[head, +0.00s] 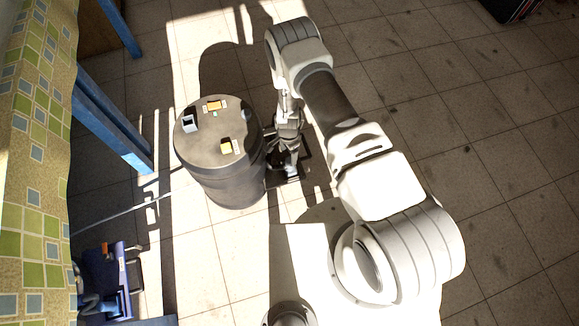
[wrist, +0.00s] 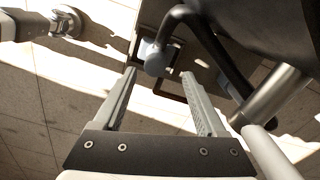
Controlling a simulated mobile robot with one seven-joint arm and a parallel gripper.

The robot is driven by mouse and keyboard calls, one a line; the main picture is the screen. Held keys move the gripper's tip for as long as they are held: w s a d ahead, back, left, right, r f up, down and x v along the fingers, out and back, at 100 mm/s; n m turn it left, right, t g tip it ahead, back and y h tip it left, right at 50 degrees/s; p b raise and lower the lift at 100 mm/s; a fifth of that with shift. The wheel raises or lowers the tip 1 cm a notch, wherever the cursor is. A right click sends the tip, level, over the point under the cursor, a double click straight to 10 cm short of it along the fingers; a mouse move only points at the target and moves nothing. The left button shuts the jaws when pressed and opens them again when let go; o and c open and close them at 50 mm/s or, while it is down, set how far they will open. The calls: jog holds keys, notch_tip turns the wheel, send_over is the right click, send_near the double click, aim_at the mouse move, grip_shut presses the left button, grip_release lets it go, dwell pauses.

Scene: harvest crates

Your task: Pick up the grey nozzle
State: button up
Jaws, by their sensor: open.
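My gripper (wrist: 158,76) is open, with its two fingers apart and nothing between them. In the head view my gripper (head: 288,148) hangs low, to the right of a dark drum. Beyond the fingertips in the wrist view is a grey-blue rounded piece (wrist: 155,58) beside a bent black tube (wrist: 205,40); I cannot tell whether it is the grey nozzle. A small grey open-topped piece (head: 190,123) sits on the left of the drum top; I cannot tell whether that is the nozzle either.
The drum (head: 222,180) carries an orange block (head: 214,105) and a yellow-orange piece (head: 227,146). A black frame (head: 300,158) lies on the tiled floor by my gripper. Blue table legs (head: 115,130) stand at left.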

aim_at(289, 160)
jog(key=f, duration=0.1)
jog(key=f+b, duration=0.1)
jog(key=f, duration=0.1)
jog(key=f+b, duration=0.1)
jog(key=f, duration=0.1)
jog(key=shift+s+d+f, duration=0.1)
jog(key=shift+s+d, duration=0.05)
jog(key=shift+s, duration=0.2)
grip_shut()
